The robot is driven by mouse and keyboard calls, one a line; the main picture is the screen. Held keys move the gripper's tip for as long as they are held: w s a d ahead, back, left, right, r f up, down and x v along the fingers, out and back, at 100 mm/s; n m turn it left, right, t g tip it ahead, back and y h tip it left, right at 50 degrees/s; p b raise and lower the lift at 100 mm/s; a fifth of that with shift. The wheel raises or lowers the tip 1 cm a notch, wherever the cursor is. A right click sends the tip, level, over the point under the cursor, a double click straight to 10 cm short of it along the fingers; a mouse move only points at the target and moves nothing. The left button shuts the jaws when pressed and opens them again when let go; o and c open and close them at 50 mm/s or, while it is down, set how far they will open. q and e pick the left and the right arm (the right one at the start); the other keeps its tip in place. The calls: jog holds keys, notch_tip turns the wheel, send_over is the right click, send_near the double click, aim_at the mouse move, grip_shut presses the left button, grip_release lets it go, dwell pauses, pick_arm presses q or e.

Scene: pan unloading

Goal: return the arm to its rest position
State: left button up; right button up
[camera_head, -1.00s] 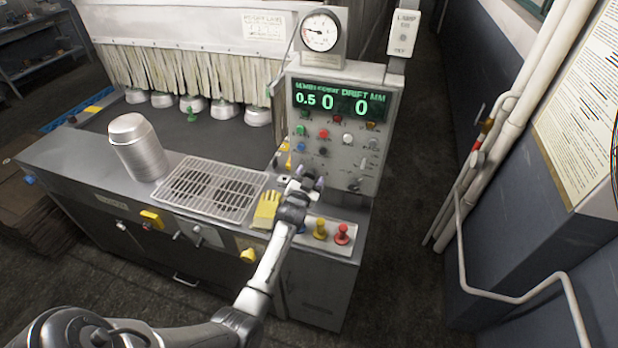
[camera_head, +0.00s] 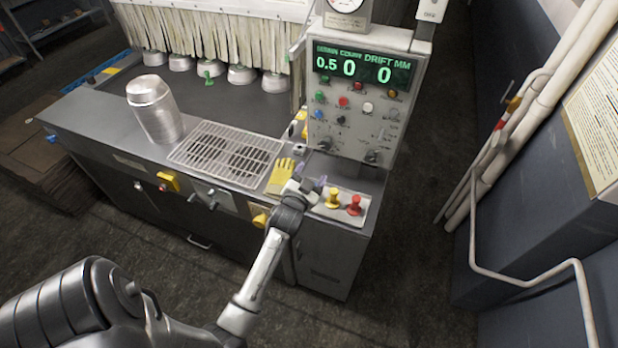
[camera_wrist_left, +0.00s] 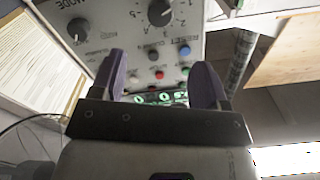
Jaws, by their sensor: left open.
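My left arm comes in from the lower left of the head view. Its gripper (camera_head: 312,184) is open and empty, in front of the control panel (camera_head: 352,105) and over the front part of the bench. In the left wrist view the two purple fingers (camera_wrist_left: 160,85) stand apart with nothing between them, and the panel's knobs and buttons show beyond. My right gripper is in neither view.
Near the gripper are yellow gloves (camera_head: 282,178), a yellow mushroom button (camera_head: 333,198) and a red one (camera_head: 354,205). A wire rack (camera_head: 225,152) and stacked metal pans (camera_head: 155,110) stand left on the bench. Pipes (camera_head: 500,150) run along the right wall; floor between is clear.

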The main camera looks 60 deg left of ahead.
pick_arm(q)
jog(key=shift+s+d, duration=0.25)
jog(key=shift+s, duration=0.2)
dwell(0.4)
notch_tip(320, 180, down, 5)
jog(key=s+n+g+h, duration=0.1)
jog(key=n+g+h, duration=0.1)
jog(key=g, duration=0.2)
jog(key=s+d+r+m+g+h, duration=0.1)
jog(key=s+d+g+h, duration=0.15)
jog(key=s+d, duration=0.45)
jog(key=s+d+r+m+g+h, duration=0.2)
jog(key=d+h, duration=0.2)
jog(key=d, duration=0.7)
jog(key=s+d+f+m+g+h, duration=0.1)
jog(key=s+d+f+m, duration=0.2)
jog(key=s, duration=0.5)
jog(key=s+d+f+g+h, duration=0.15)
jog(key=s+d+f, duration=0.25)
jog(key=s, duration=0.4)
notch_tip(320, 180, up, 15)
jog(key=y+p, duration=0.1)
jog(key=p, duration=1.4)
